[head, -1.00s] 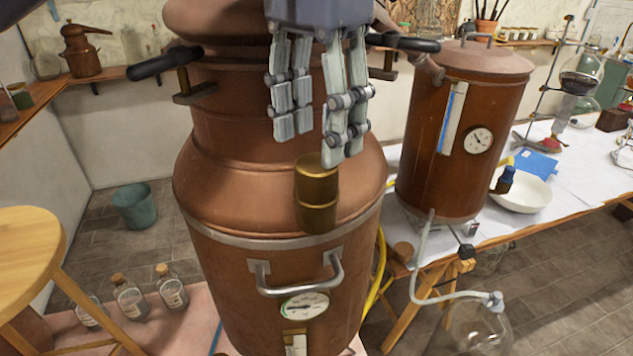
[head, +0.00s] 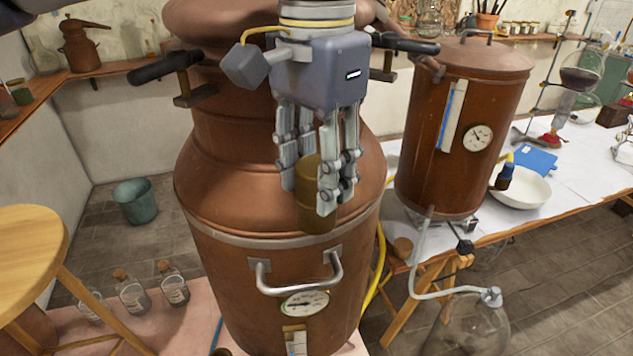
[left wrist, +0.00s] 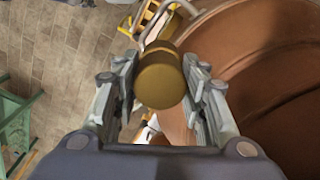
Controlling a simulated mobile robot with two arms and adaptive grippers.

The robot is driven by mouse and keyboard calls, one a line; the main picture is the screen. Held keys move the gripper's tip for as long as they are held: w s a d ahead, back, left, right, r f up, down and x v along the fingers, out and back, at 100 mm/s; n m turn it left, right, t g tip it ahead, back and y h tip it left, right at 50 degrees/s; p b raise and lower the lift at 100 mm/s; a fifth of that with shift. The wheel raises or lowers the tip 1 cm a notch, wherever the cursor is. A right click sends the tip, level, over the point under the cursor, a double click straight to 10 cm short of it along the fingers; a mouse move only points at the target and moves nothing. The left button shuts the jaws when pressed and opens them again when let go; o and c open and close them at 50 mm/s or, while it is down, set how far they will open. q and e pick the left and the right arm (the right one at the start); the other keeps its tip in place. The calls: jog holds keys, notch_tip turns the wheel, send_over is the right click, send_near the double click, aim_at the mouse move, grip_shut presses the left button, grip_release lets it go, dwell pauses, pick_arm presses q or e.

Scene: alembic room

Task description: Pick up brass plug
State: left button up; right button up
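The brass plug (head: 314,217) is a short cylinder at the front shoulder of the large copper still (head: 240,170). My left gripper (head: 306,200) points down over it, with its fingers on both sides of the plug in the head view. In the left wrist view the plug (left wrist: 162,82) sits between the two open fingertips (left wrist: 158,75), with a gap showing at least on the left. The fingers hide part of the plug in the head view. My right gripper is not in view.
The still has a metal front handle (head: 298,284) below the plug and black side handles. A second copper vessel (head: 465,130) stands on the right table. Stoppered bottles (head: 133,295), a bucket (head: 135,200) and a wooden stool (head: 32,245) are at the left.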

aim_at(316, 165)
pick_arm(q)
jog(key=shift+r, duration=0.1)
jog(key=shift+r, duration=0.55)
notch_tip(316, 165, up, 8)
jog(key=shift+f, duration=0.1)
notch_tip(316, 165, up, 9)
jog(key=p, duration=0.4)
jog(key=shift+f, duration=0.1)
dwell(0.3)
